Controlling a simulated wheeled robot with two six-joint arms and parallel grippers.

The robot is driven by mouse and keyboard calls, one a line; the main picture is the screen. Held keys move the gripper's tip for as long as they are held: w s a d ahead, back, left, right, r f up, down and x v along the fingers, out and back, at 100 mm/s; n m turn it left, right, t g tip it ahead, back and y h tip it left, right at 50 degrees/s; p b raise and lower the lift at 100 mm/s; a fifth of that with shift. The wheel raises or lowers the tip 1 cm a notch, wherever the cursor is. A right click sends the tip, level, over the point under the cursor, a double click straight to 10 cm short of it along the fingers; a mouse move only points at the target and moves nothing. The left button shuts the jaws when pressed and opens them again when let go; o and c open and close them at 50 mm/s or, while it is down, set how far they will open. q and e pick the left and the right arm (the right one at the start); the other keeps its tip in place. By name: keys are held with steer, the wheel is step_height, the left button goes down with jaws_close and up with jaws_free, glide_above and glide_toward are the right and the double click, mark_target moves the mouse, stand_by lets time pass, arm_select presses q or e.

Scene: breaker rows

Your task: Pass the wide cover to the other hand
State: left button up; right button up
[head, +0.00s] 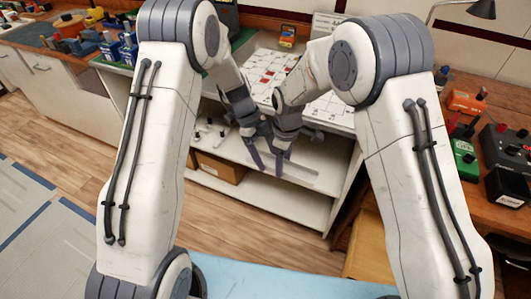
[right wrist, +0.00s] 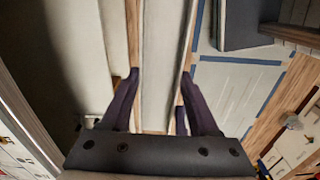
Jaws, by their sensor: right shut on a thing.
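The wide cover (head: 300,174) is a long, pale, flat strip in front of the shelf unit in the head view. In the right wrist view the cover (right wrist: 163,60) runs lengthwise between the two fingers. My right gripper (head: 279,160) is shut on it; its fingers also show in the right wrist view (right wrist: 160,95). My left gripper (head: 256,150) is close beside the right one, near the cover's left part. Its fingers overlap the cover in the picture, and I cannot tell whether they touch it or how far they are open.
A white panel with a red square (head: 268,76) lies on the bench behind the grippers. White open shelves (head: 270,199) below hold a brown box (head: 219,168). A wooden bench with green and orange devices (head: 465,160) stands at the right. Open floor (head: 75,165) lies at the left.

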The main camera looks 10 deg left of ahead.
arm_select(q)
steer(key=c, duration=1)
arm_select(e)
steer(key=o, duration=1.4)
steer(key=shift+o, duration=0.2)
step_height(320, 180, up, 12)
steer(key=s+d+r+m, duration=0.1)
steer(key=s+d+m, duration=0.1)
steer(key=s, duration=0.7)
steer(key=s+d+r+m, duration=0.1)
steer(key=s+d+m, duration=0.2)
steer(key=s, duration=0.5)
steer(key=s+d+r+m+y, duration=0.1)
steer(key=s+d, duration=0.3)
steer(key=s, duration=0.5)
steer(key=shift+s+r+m, duration=0.35)
steer(key=shift+m, duration=0.45)
